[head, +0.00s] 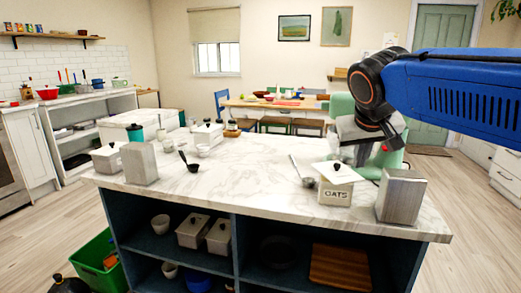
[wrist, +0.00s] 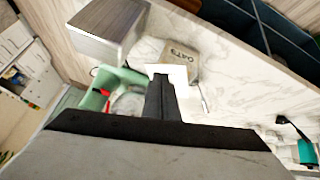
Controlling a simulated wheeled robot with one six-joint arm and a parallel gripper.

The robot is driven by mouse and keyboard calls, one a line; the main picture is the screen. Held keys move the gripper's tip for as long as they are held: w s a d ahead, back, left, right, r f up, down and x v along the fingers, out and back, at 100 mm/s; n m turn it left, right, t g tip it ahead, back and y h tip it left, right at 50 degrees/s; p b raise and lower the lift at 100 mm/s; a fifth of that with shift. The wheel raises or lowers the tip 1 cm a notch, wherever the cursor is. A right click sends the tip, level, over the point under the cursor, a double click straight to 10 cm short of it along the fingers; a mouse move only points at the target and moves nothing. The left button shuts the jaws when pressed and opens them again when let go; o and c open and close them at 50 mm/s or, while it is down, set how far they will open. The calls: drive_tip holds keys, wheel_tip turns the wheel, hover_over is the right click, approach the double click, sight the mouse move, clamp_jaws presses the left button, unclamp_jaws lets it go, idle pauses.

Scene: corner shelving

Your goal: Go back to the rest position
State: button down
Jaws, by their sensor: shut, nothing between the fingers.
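My arm reaches in from the right of the head view, over the right part of the marble-topped island (head: 250,170). In the wrist view my gripper (wrist: 160,80) shows as dark fingers close together, shut with nothing between them. The fingertips appear near the white lid of the OATS canister (wrist: 181,62); I cannot tell whether they touch it. In the head view the OATS canister (head: 335,193) stands upright near the island's front edge, its pale lid tilted on top.
A grey block (head: 401,197) stands right of the canister. A green stand mixer (head: 341,106) is behind, partly hidden by my arm. A ladle (head: 308,182) lies left of the canister. Another grey block (head: 139,163) and white canisters (head: 207,134) stand at left. The island's middle is clear.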

drive_tip(key=s+d+f+g+y, duration=0.1)
drive_tip(key=s+d+f, duration=0.1)
drive_tip(key=s+f, duration=0.9)
drive_tip(key=s+d+f+g+y, duration=0.1)
drive_tip(key=s+d+f, duration=0.1)
drive_tip(key=s+f, duration=0.9)
drive_tip(key=shift+s+f, duration=0.15)
drive_tip(key=shift+f, duration=0.5)
